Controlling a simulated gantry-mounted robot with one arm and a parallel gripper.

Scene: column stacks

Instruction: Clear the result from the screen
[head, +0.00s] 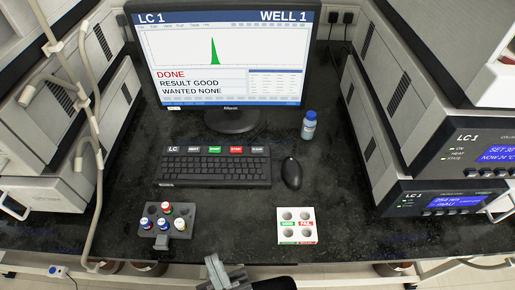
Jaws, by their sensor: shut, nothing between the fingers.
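The monitor (228,103) stands at the back centre. Its screen (180,50) reads "LC 1", "WELL 1", "DONE", "RESULT GOOD" and "WANTED NONE", beside a chart with a green peak. A black keyboard (213,170) lies in front of it. Along its top edge are labelled keys, including a green one (215,149), a red one (236,149) and a grey key (258,149) at the right end that seems to read "CLEAR". My gripper (216,268) is at the bottom edge, shut and empty, well in front of the keyboard and apart from it.
A dark rack (181,211) holds several capped vials at front left. A white tray (297,240) with green and red labels and round wells sits at front right. A mouse (291,173) and a blue-capped bottle (308,128) stand right of the keyboard. Instrument stacks flank both sides.

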